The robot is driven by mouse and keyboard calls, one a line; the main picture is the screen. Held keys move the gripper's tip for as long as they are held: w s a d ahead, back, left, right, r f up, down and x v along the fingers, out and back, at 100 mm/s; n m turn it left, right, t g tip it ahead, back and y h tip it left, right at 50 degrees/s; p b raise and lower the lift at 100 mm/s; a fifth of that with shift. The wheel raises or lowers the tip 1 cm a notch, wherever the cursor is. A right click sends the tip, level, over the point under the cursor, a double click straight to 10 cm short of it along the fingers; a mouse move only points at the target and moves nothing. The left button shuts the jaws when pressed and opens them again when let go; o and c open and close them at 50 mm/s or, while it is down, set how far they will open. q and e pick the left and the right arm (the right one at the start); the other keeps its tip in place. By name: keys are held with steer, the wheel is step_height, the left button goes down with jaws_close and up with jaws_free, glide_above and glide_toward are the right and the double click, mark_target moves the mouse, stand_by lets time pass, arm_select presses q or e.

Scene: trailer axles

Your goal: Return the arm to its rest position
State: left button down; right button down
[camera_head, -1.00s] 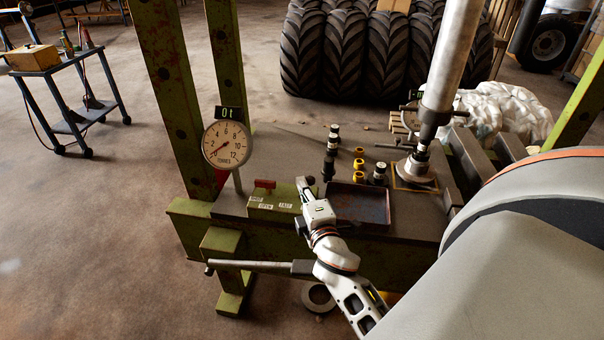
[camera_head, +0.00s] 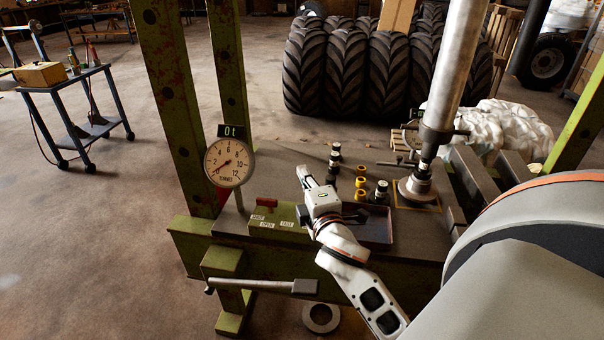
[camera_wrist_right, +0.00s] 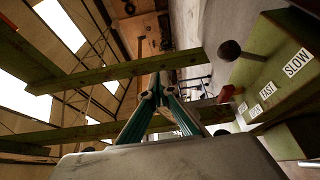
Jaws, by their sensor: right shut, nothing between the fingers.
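My right arm reaches over the press bench in the head view. Its gripper (camera_head: 304,172) is shut and empty, above the bench beside the green control box (camera_head: 275,222). In the right wrist view the fingertips (camera_wrist_right: 158,84) meet, and the control box (camera_wrist_right: 262,75) lies to the right, apart from them. The box carries labels such as SLOW and FAST, a dark round knob (camera_wrist_right: 229,50) and a red handle (camera_wrist_right: 226,93). My arm partly hides the box and the dark red tray (camera_head: 374,230) in the head view. My left gripper is not in view.
A round gauge (camera_head: 229,163) with a 0t display stands left of the box. Green posts (camera_head: 171,95) rise behind it. The steel ram (camera_head: 447,90) stands at right, near small black and yellow fittings (camera_head: 361,182). A pump lever (camera_head: 262,285) juts out in front.

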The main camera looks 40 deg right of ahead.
steer(key=s+a+f+m+g+y, duration=0.1)
steer(key=s+a+f+y, duration=0.1)
steer(key=a+f, duration=0.2)
steer(key=s+a+f+m+g+y+p, duration=0.1)
steer(key=s+a+f+y, duration=0.1)
steer(key=f, duration=0.6)
steer(key=s+a+f+m+y+p, duration=0.1)
steer(key=s+a+f+y, duration=0.2)
steer(key=a+f, duration=0.3)
steer(key=shift+s+a+f+m+g, duration=0.3)
steer(key=shift+s+f+m+g, duration=0.1)
steer(key=shift+f, duration=0.15)
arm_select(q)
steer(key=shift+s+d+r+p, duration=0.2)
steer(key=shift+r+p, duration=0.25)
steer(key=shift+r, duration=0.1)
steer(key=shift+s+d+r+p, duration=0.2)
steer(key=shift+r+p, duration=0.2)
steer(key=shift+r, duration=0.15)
arm_select(e)
steer(key=s+a+f+m+g+y, duration=0.1)
steer(key=s+a+f+m, duration=0.1)
steer(key=s+a+f, duration=0.2)
steer(key=s+a+f+m+g+y, duration=0.2)
steer(key=s+a+f+m, duration=0.1)
steer(key=s+f, duration=0.4)
steer(key=shift+s+a, duration=0.8)
steer(key=shift+s, duration=0.45)
